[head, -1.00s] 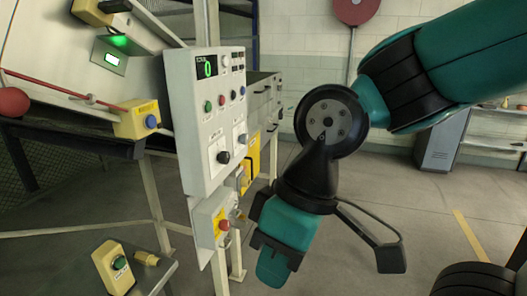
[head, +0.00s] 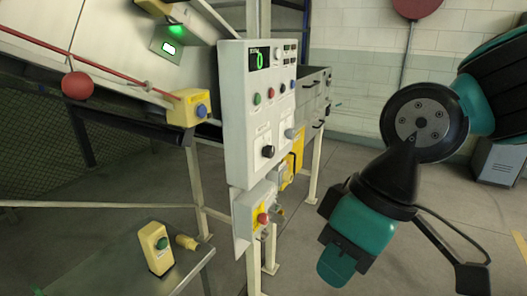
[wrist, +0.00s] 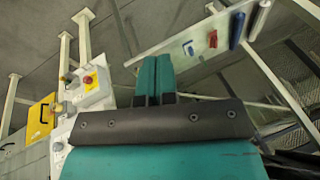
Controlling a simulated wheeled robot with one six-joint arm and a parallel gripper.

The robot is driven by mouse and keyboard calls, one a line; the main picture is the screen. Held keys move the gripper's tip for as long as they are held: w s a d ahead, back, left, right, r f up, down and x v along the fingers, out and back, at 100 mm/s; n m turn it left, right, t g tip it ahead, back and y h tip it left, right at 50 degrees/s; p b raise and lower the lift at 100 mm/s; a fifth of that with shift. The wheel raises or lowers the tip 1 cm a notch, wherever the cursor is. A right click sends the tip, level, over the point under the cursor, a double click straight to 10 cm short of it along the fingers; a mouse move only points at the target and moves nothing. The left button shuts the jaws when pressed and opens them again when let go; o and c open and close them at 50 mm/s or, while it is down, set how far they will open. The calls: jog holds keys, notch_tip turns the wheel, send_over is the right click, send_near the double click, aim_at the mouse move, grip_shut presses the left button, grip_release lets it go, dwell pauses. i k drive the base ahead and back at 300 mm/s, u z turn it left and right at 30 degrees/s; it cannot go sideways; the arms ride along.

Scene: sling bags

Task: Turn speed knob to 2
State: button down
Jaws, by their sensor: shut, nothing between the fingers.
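The light grey control panel (head: 235,120) stands at the middle of the head view, with a green digit on its black display (head: 260,58). A black knob (head: 268,151) sits low on its face, and a second, greyer knob (head: 290,133) is to the right of it. I cannot read their labels, so I cannot tell which is the speed knob. My gripper (head: 337,265) is right of the panel and lower than it, apart from it and pointing down. Its teal fingers are shut and empty in the wrist view (wrist: 155,75).
A box with a red button (head: 263,218) hangs below the panel. A yellow box with a green button (head: 157,248) stands on a low table at lower left. A red ball (head: 76,85) and a yellow box with a blue button (head: 188,108) are left. Floor between panel and arm is clear.

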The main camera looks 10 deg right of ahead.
aim_at(268, 152)
jog(key=k, duration=0.5)
jog(key=z, duration=0.8)
jog(key=i, duration=1.35)
jog(key=u, duration=0.65)
